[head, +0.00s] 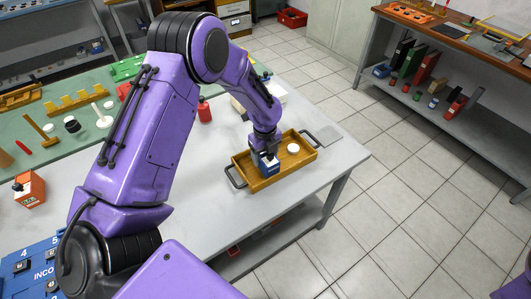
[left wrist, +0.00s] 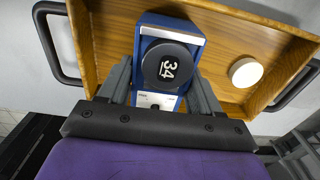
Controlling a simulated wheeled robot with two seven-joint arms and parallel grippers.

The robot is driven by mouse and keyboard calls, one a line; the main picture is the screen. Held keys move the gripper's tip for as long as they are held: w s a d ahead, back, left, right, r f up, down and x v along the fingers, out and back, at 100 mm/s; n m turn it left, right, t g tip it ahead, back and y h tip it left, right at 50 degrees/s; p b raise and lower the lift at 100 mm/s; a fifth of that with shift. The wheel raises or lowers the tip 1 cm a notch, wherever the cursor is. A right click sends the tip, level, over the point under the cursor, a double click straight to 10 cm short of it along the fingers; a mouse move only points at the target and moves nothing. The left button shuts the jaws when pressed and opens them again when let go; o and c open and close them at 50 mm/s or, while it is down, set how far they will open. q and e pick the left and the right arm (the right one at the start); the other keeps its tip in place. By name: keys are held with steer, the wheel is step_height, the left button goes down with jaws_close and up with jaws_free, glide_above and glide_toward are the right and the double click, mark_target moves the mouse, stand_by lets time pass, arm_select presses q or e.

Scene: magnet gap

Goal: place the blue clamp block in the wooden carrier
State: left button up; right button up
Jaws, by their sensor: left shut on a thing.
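The wooden carrier (head: 299,161) is a shallow tray with dark handles at both ends, on the grey table in the head view. It fills much of the left wrist view (left wrist: 240,45). My left gripper (head: 268,161) is over the left part of the carrier. In the left wrist view its fingers (left wrist: 160,88) are shut on the blue clamp block (left wrist: 186,28), which has a round black dial marked 34. The block is within the carrier's walls; I cannot tell whether it touches the floor. My right gripper is not in view.
A white round piece (head: 293,148) lies in the carrier's right part. A red bottle (head: 204,110), an orange box (head: 30,189) and several tools stand farther left. The table's front right is clear.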

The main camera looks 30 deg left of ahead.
mark_target(265, 154)
arm_select(q)
steer(key=shift+f, duration=0.1)
steer(key=o, duration=1.3)
step_height(265, 154, up, 12)
steer(key=b, duration=0.1)
steer(key=shift+r+b, duration=0.2)
steer(key=shift+b, duration=0.1)
steer(key=shift+d, duration=0.1)
